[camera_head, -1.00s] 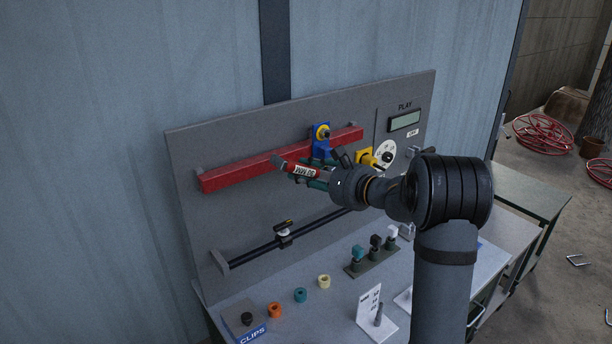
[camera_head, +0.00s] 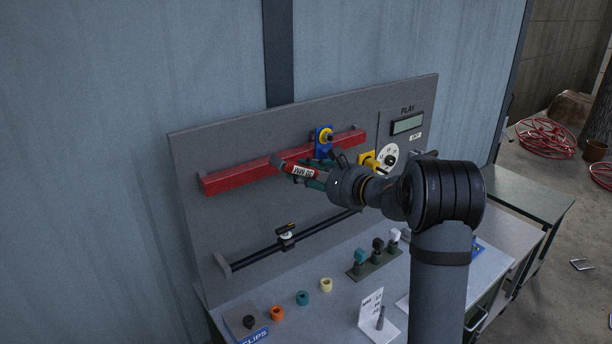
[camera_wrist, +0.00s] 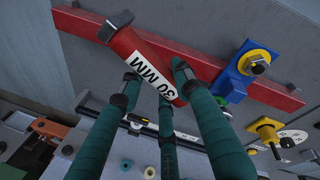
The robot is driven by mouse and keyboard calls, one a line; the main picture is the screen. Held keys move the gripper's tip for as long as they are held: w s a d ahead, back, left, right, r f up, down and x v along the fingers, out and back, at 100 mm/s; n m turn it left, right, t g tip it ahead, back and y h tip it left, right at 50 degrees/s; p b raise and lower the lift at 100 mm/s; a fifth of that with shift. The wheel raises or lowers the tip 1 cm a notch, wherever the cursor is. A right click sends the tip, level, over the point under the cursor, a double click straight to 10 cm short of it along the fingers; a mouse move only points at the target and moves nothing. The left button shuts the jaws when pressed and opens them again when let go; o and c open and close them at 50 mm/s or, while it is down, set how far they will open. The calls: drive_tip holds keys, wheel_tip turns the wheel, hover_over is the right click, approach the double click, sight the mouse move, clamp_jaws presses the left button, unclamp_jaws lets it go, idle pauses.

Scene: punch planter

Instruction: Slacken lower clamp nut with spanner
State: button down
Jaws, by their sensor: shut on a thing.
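My gripper (camera_head: 316,179) is shut on the red spanner (camera_head: 300,170) with a white "30 MM" label. I hold it tilted in front of the upright grey panel, and its dark end points up and left. In the wrist view my green fingers (camera_wrist: 158,86) close around the spanner (camera_wrist: 140,56). A blue clamp (camera_head: 323,148) sits on the red beam (camera_head: 245,174), right of the spanner, with a yellow collar and dark nut (camera_wrist: 258,65) on top. A green part (camera_wrist: 232,92) shows at its lower end. I cannot make out a lower nut; the spanner appears apart from the clamp.
A yellow fitting (camera_head: 367,161) and white dial (camera_head: 388,157) sit right of the clamp. A dark rail with a slider (camera_head: 286,238) runs below. Coloured rings (camera_head: 302,298), a peg block (camera_head: 375,266) and a sign stand (camera_head: 371,308) are on the bench.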

drive_tip(key=shift+w+a+r, duration=0.1)
drive_tip(key=shift+w+a, duration=0.3)
drive_tip(key=shift+w, duration=0.25)
drive_tip(key=shift+w+a, duration=0.35)
drive_tip(key=shift+w, duration=0.3)
wheel_tip(320, 180, down, 15)
drive_tip(key=n+t+h+b, duration=0.2)
drive_tip(key=n+b, duration=0.7)
drive_tip(key=b, duration=2.2)
drive_tip(key=shift+w+d+h, duration=0.15)
drive_tip(key=shift+d+h, duration=0.1)
drive_tip(key=shift+h, duration=0.35)
idle(1.2)
drive_tip(key=shift+r, duration=0.15)
idle(0.4)
drive_tip(key=shift+a+r, duration=0.1)
drive_tip(key=shift+r, duration=0.1)
idle(0.3)
